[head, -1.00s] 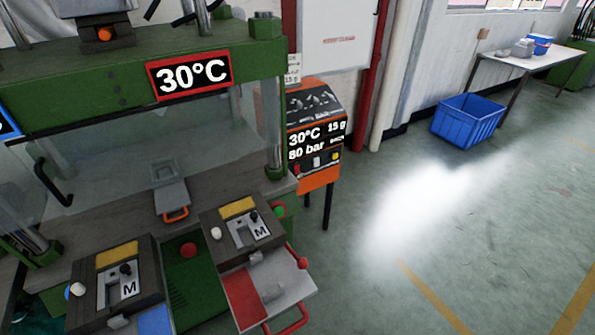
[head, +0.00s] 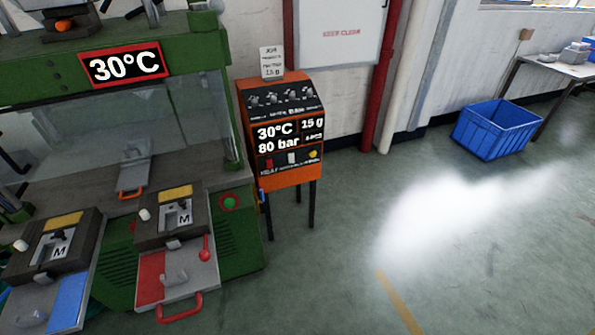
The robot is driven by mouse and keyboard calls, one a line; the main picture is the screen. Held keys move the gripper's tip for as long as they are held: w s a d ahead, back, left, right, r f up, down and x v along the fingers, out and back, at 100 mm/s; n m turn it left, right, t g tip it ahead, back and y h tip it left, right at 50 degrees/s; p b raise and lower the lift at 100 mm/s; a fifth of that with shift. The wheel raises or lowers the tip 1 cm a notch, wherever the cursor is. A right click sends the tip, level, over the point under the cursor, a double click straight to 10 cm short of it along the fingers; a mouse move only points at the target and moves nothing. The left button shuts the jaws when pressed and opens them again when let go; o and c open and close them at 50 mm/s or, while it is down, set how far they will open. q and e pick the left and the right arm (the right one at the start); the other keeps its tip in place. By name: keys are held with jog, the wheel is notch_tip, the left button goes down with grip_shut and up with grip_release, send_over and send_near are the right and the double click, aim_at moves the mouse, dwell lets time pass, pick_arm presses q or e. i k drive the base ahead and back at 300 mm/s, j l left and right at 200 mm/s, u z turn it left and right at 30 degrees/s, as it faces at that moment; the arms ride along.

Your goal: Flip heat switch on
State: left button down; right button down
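The orange control box (head: 243,100) stands on dark legs to the right of the green press. Its display (head: 290,136) reads 30°C, 80 bar and 15 g. Below the display is a row of a red switch (head: 269,163), a white switch (head: 291,158) and a yellow knob (head: 313,154). Lettering that looks like HEAT sits under the red switch. I cannot tell the red switch's position at this size. Neither of my grippers shows in the head view.
The green press (head: 205,80) fills the left, with a 30°C sign (head: 124,67) and pull-out trays with a red handle (head: 180,308) in front. A blue crate (head: 497,130) stands on the floor at right. The floor right of the control box is open.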

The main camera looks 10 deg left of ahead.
aim_at(269, 162)
jog(key=i+l+u, duration=0.25)
jog(key=i+l, duration=1)
jog(key=l, duration=0.15)
jog(key=i+l, duration=0.1)
jog(key=i, duration=0.15)
